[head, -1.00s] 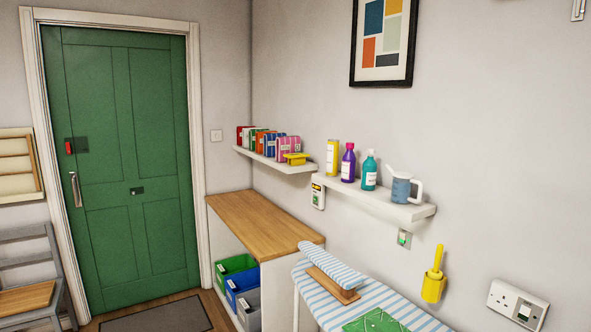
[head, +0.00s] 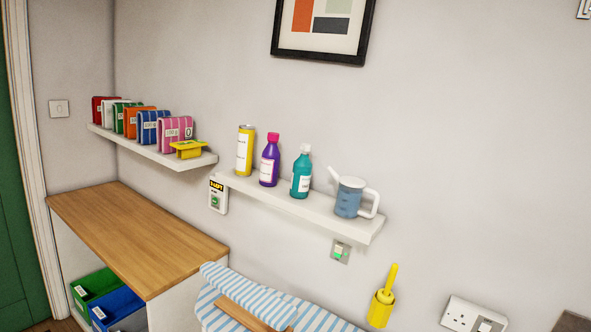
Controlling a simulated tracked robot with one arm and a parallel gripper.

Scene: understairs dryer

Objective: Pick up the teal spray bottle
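The teal spray bottle (head: 301,176) stands upright on the right-hand white wall shelf (head: 312,208), with a white top and a white label. A purple bottle (head: 269,164) stands to its left and a blue-grey watering can (head: 348,198) with a white spout and handle to its right. A gap shows on each side of the teal bottle. My gripper does not show in this view.
A yellow canister (head: 245,152) stands at the shelf's left end.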

